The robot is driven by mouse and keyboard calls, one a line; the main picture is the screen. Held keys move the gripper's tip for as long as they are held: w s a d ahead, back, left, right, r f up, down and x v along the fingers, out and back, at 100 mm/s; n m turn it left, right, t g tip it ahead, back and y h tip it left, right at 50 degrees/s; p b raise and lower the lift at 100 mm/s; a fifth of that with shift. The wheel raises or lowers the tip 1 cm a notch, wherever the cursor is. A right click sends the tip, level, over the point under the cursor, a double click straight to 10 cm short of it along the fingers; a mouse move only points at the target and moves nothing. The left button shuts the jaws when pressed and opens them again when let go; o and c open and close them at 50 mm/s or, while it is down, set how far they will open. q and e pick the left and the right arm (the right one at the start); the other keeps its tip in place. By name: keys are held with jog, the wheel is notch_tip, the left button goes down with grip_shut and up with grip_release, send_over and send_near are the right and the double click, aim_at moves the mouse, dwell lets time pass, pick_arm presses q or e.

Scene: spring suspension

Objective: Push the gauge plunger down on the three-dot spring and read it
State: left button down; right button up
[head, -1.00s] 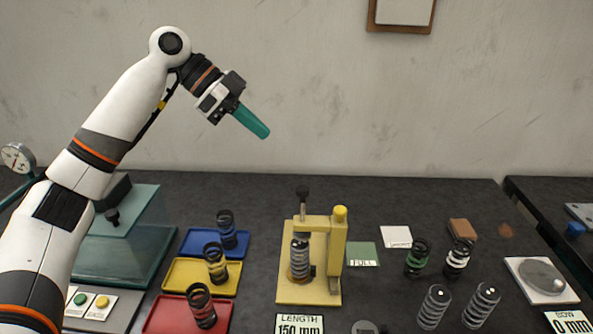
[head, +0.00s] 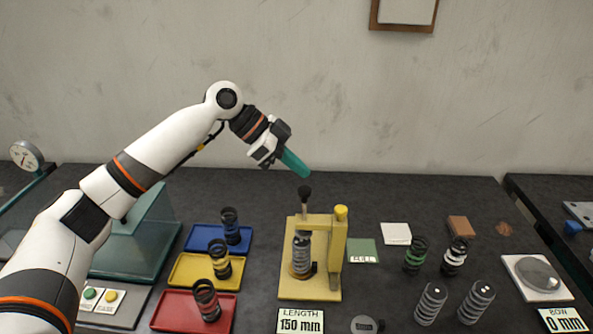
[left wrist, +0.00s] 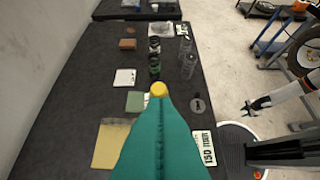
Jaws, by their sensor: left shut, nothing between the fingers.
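The yellow gauge (head: 339,250) stands mid-table with a spring (head: 301,253) upright inside its frame. Its plunger (head: 304,194), with a dark round knob, sticks up above the frame. Dots on this spring are too small to make out. My left gripper (head: 296,163), with teal fingers, is shut and empty, in the air just above and slightly left of the knob. In the left wrist view the fingers (left wrist: 160,140) cover most of the gauge; its yellow cap (left wrist: 158,89) shows past their tips. A length sign (head: 300,321) reads 150 mm.
Blue (head: 197,238), yellow (head: 185,271) and red (head: 172,312) trays on the left each hold a spring. Several more springs, including a green-banded one (head: 415,256), stand on the right near a white-based round plate (head: 517,270). A green pad (head: 362,247) lies beside the gauge.

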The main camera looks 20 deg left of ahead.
aim_at(310, 189)
pick_arm(q)
jog(key=shift+a+f+p, duration=0.2)
jog(key=shift+f+p, duration=0.15)
jog(key=shift+f, duration=1.1)
